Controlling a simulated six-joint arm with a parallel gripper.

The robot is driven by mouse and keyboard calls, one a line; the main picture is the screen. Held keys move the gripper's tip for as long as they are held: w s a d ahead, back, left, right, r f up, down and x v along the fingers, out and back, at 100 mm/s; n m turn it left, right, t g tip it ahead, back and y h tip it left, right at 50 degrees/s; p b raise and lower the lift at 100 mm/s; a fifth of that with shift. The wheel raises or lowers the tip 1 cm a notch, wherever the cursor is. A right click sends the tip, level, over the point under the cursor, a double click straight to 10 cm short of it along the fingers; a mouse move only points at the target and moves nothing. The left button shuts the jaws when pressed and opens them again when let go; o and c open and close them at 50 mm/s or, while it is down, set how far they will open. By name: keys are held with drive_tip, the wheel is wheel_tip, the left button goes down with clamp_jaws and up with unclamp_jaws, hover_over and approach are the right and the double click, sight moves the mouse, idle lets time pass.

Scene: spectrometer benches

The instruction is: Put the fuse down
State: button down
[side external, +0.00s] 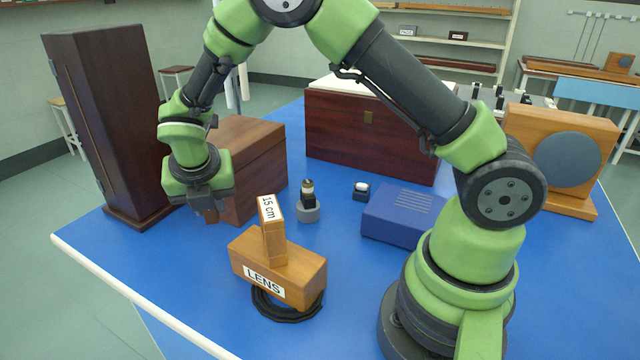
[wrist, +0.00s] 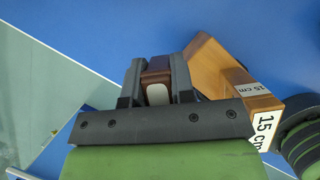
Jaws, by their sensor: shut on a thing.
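My gripper (side external: 207,207) is shut on the fuse, a small brown block (side external: 211,216) whose lower end shows below the fingers. In the wrist view the fuse (wrist: 156,68) sits between the two dark fingers (wrist: 153,75), with a pale rounded patch on its near face. The fuse is held over the left part of the blue table (side external: 180,280), in front of a brown wooden box. The gap between it and the table is hard to judge. The fingers hide its sides.
A wooden LENS block (side external: 290,265) with a 15 cm upright stands close to the right, a black coil under it. A tall dark case (side external: 105,120), brown box (side external: 255,150), small lamp (side external: 307,205) and blue box (side external: 400,212) stand around. The left front blue surface is clear.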

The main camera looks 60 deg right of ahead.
drive_tip(key=s+d+r+m+g+h, duration=0.15)
drive_tip(key=s+d+m+g, duration=0.25)
drive_tip(key=d+m, duration=0.55)
drive_tip(key=t, duration=0.1)
hover_over(324, 179)
drive_tip(key=a, duration=0.2)
wheel_tip(324, 179, down, 3)
drive_tip(key=shift+n, duration=0.55)
wheel_tip(324, 179, down, 9)
drive_tip(key=shift+d+f, duration=0.1)
drive_tip(key=shift+d, duration=0.05)
drive_tip(key=c, duration=1)
unclamp_jaws()
drive_tip(key=shift+f, duration=0.1)
